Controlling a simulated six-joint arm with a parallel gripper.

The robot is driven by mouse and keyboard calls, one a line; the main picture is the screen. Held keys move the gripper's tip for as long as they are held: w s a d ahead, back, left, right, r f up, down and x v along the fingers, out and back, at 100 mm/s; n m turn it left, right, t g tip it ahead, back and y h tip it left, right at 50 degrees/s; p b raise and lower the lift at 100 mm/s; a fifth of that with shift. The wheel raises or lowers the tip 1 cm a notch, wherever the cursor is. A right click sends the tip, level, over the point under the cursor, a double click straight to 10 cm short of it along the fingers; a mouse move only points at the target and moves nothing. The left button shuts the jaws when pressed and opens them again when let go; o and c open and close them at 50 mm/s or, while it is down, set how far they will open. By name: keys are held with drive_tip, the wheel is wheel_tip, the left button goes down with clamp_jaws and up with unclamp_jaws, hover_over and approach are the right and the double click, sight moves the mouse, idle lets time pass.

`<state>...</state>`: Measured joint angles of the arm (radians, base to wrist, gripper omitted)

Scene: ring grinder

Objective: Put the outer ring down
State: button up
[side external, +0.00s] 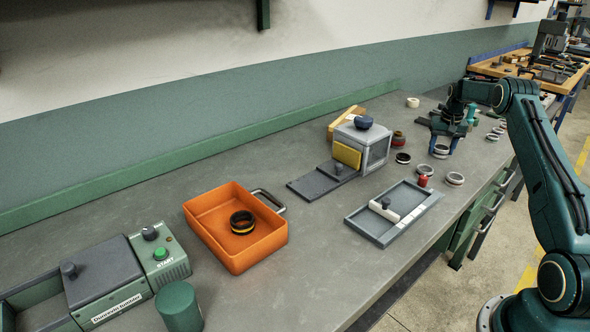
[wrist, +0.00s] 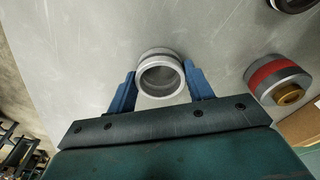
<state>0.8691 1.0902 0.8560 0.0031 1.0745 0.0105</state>
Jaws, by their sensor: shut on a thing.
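The outer ring (wrist: 160,62) is a silver, open ring with a grooved side. In the wrist view it sits between the two blue fingers of my gripper (wrist: 161,88), which are shut on it from both sides. In the side view my gripper (side external: 441,139) points down over the right part of the bench, with a light ring (side external: 441,153) at its fingertips. I cannot tell whether the ring touches the bench or hangs just above it.
Several loose rings lie close by, including a dark ring (side external: 403,158) and a pale ring (side external: 455,178). A red-banded part (wrist: 278,77) stands right of my gripper in the wrist view. A grey tray (side external: 362,222), grey machine (side external: 375,148) and orange bin (side external: 205,238) stand left.

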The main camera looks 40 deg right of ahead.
sight(440, 158)
drive_tip(key=shift+f, duration=0.1)
drive_tip(key=o, duration=1.1)
drive_tip(key=r, duration=0.8)
drive_tip(key=s+a+r, duration=0.1)
drive_tip(key=r, duration=0.3)
drive_tip(key=shift+r, duration=0.1)
drive_tip(key=shift+a, duration=0.1)
